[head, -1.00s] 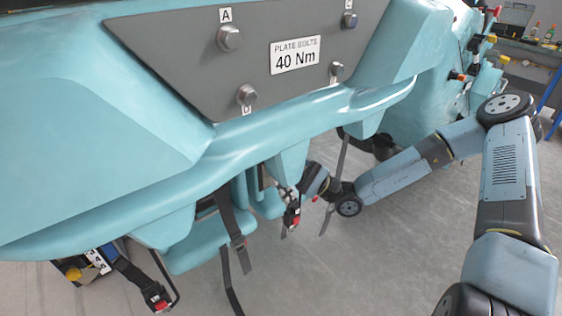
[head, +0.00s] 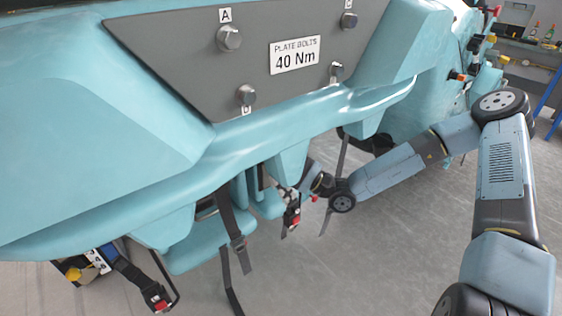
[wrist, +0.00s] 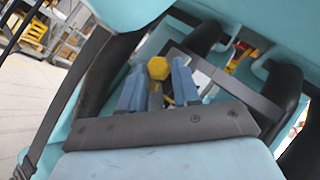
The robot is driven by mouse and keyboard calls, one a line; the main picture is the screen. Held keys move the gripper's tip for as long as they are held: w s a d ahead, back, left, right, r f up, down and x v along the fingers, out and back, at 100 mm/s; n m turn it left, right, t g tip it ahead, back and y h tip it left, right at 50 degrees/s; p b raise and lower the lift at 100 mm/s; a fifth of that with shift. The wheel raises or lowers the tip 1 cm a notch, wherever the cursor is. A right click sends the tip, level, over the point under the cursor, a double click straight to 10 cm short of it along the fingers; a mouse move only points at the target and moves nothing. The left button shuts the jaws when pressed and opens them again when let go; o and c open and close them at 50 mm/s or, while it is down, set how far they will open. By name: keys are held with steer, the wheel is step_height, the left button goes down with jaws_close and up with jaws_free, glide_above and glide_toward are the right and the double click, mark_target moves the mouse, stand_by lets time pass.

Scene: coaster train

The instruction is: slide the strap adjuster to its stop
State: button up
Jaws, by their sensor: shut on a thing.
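In the wrist view the two blue fingers of my gripper (wrist: 157,80) are shut on a yellow piece (wrist: 158,68), which looks like the strap adjuster. Its lower part is hidden between the fingers. A grey strap (wrist: 240,88) runs slantwise just beyond the fingers to the right; whether the yellow piece sits on it I cannot tell. The adjuster cannot be made out there.
Teal seat shell (head: 130,110) hangs close above my gripper. Dark padded bars (wrist: 285,90) flank it in the wrist view. Other straps hang nearby, one with a red-buttoned buckle (head: 158,301). The grey floor (head: 400,260) below is clear.

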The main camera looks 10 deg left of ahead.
jaws_close()
steer(key=shift+s, duration=0.1)
steer(key=shift+f, duration=0.2)
step_height(320, 180, down, 6)
steer(key=shift+a+r, duration=0.1)
steer(key=shift+r, duration=0.05)
steer(key=o, duration=0.8)
jaws_free()
steer(key=shift+c, duration=0.2)
